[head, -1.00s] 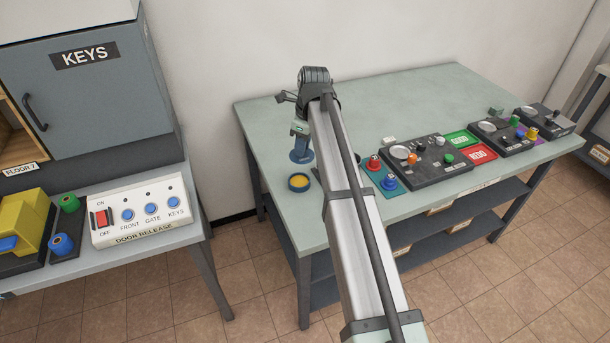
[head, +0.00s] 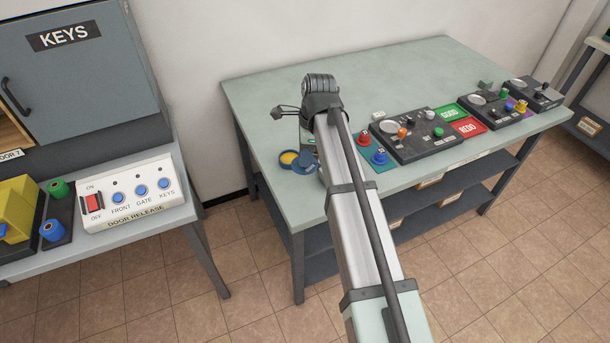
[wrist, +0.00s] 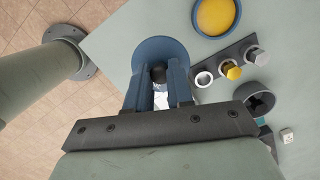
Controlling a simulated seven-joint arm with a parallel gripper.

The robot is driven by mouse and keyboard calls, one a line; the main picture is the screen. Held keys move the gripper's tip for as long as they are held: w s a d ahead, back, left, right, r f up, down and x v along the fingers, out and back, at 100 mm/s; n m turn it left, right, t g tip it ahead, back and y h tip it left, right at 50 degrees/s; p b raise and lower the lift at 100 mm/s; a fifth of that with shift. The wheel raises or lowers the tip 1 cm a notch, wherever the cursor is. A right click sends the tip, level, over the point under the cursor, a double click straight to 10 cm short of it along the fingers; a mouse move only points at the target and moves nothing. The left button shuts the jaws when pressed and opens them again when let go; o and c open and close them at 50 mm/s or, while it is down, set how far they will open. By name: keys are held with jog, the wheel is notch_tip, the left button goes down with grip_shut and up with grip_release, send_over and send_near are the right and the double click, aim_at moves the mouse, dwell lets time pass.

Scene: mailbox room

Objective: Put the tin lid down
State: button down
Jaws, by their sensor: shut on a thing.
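The tin lid (wrist: 150,48) is a blue disc with a dark knob in the middle. My gripper (wrist: 159,76) is shut on that knob, seen from above in the wrist view. In the head view the lid (head: 305,168) is partly behind my arm, close by the front right of the open tin. I cannot tell whether its underside touches the table. The open tin (wrist: 197,22) is blue with yellow contents. It also stands on the table in the head view (head: 287,168). In the head view my gripper (head: 303,158) is mostly hidden by my arm.
The green table (head: 260,120) has clear room behind the tin. A grey strip (wrist: 222,62) with several small parts and a dark round cup (wrist: 258,101) are near the lid. Control panels (head: 415,135) stand to the right. The table's edge is close to the lid.

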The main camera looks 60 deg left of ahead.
aim_at(312, 164)
jog(key=shift+f, duration=3.75)
jog(key=shift+f, duration=0.1)
jog(key=c, duration=1)
grip_release()
jog(key=r, duration=0.4)
jog(key=w+r, duration=0.1)
jog(key=r, duration=0.7)
jog(key=shift+w+d, duration=0.3)
jog(key=shift+d, duration=0.05)
